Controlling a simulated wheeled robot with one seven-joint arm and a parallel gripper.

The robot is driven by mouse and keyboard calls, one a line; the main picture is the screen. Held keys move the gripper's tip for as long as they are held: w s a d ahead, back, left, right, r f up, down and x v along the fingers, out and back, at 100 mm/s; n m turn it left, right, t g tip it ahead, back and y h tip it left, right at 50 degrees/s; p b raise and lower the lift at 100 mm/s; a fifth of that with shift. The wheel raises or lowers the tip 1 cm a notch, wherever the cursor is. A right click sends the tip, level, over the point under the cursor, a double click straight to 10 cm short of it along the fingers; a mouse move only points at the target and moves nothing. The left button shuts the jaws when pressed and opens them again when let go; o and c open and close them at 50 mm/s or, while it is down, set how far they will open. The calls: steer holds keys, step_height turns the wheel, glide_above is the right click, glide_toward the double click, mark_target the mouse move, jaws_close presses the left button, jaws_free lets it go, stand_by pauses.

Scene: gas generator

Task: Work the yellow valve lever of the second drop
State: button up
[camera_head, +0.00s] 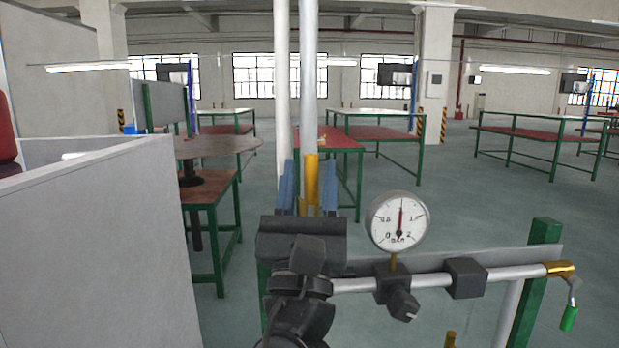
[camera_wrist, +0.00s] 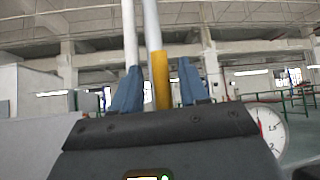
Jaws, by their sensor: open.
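An upright yellow piece (camera_head: 311,179) shows at the lower end of the grey vertical pipe (camera_head: 309,80). I cannot tell how much of it is the valve lever and how much is a fitting. My gripper (camera_head: 309,186) is open, with one blue finger on each side of the yellow piece in the picture. In the wrist view the yellow piece (camera_wrist: 160,80) also stands between the two blue fingers of my gripper (camera_wrist: 160,88), with gaps on both sides. Contact cannot be told. The lower part is hidden behind my dark gripper body.
A round pressure gauge (camera_head: 398,220) stands on a horizontal pipe (camera_head: 520,271) right of my gripper. That pipe ends in a yellow elbow with a green-handled tap (camera_head: 569,318). A white vertical pipe (camera_head: 282,90) stands left of the grey one. A partition (camera_head: 95,250) fills the left.

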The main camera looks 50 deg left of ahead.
mark_target(309, 189)
steer(key=b+v, duration=0.1)
steer(key=v, duration=0.4)
steer(key=shift+s+d+f, duration=0.1)
steer(key=shift+f, duration=0.3)
steer(key=shift+s+d+f+b, duration=0.35)
steer(key=shift+s+f, duration=0.05)
steer(key=shift+s, duration=0.1)
steer(key=shift+f, duration=0.1)
